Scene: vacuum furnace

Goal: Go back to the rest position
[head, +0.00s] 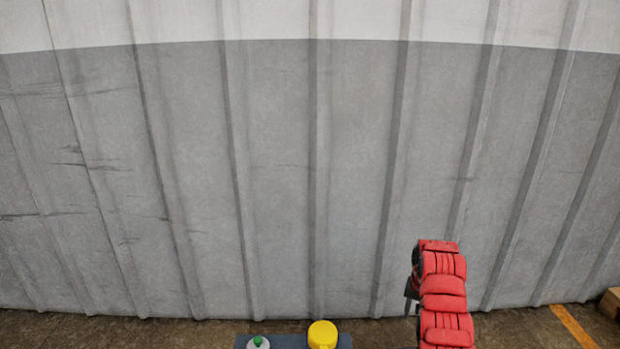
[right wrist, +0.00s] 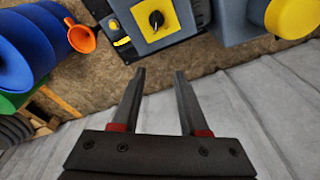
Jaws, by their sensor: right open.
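My right gripper (right wrist: 160,76) is open in the right wrist view, with nothing between its two dark fingers. In the head view my red right arm stands up at the lower right. Only a dark part of the right gripper (head: 411,293) shows there, at the arm's left side. My left gripper is not in view.
A corrugated grey wall (head: 350,150) fills the head view. A blue-grey unit (head: 295,341) with a yellow round part (head: 322,334) is at the bottom. The wrist view shows a black knob (right wrist: 156,19) on a yellow plate, a blue ribbed body (right wrist: 25,45) and an orange part (right wrist: 82,39).

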